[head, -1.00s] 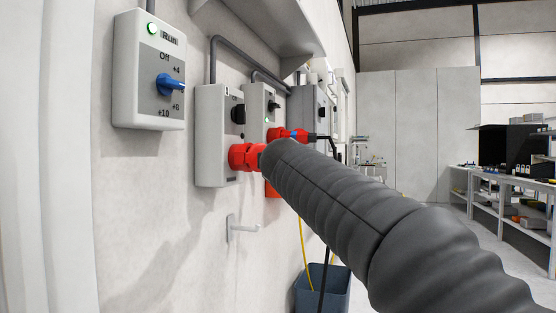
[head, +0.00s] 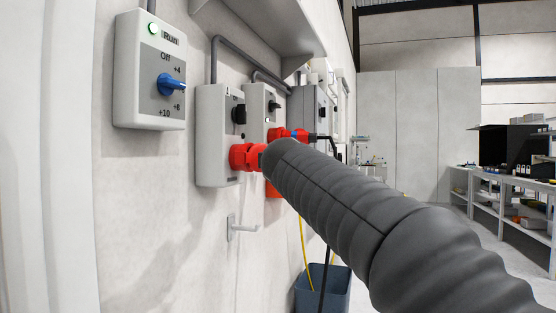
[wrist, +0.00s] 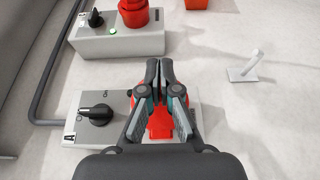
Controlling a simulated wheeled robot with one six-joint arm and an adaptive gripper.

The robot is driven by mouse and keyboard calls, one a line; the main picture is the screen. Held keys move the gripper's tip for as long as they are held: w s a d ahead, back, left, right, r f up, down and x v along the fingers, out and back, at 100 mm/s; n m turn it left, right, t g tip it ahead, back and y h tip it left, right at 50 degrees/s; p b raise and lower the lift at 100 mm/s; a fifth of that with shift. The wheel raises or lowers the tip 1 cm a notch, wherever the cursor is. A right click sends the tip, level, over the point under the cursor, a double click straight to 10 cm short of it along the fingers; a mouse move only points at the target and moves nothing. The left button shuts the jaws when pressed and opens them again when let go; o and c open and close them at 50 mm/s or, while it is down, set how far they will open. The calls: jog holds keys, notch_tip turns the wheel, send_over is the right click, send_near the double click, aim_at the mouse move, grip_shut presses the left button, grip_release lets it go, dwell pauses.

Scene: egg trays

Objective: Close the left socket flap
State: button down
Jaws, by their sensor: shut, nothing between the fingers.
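The left socket (head: 243,157) is red and sits low on the front of a grey switch box (head: 212,125). The dark sleeve of my arm ends right beside it, so the head view hides my fingers and part of the red flap. In the wrist view my gripper (wrist: 166,65) is shut and empty, fingertips together. It lies over the left socket (wrist: 161,122), whose red shows between and beside the fingers. I cannot tell how far the flap stands open, or whether the fingers touch it. The box's black knob (wrist: 97,112) shows left of the gripper.
A second grey box (wrist: 118,44) with a red socket and plug (head: 290,134) is close by. A white hook (head: 240,227) juts from the wall below the left box. A control box with a blue knob (head: 171,85) hangs at left. A blue-grey bin (head: 335,290) stands below.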

dwell(0.3)
jog(key=s+d, duration=0.9)
jog(key=s, duration=0.1)
jog(key=w+d+f+m+g+h+b, duration=0.1)
jog(key=w+d+f+m+b, duration=0.1)
jog(key=d+f+m+b, duration=0.25)
jog(key=w+d+f+m+g+h+b, duration=0.1)
jog(key=w+d+f+m+b, duration=0.15)
jog(key=d+m, duration=0.4)
jog(key=s+a+r+g+y+b, duration=0.1)
jog(key=s+a+r+g+y, duration=0.2)
jog(key=s+a+r+y, duration=0.6)
jog(key=w+a+f+y+p, duration=0.2)
jog(key=w+a+y+p, duration=0.1)
jog(key=w+a, duration=0.7)
jog(key=shift+w+a, duration=0.4)
jog(key=shift+w, duration=0.5)
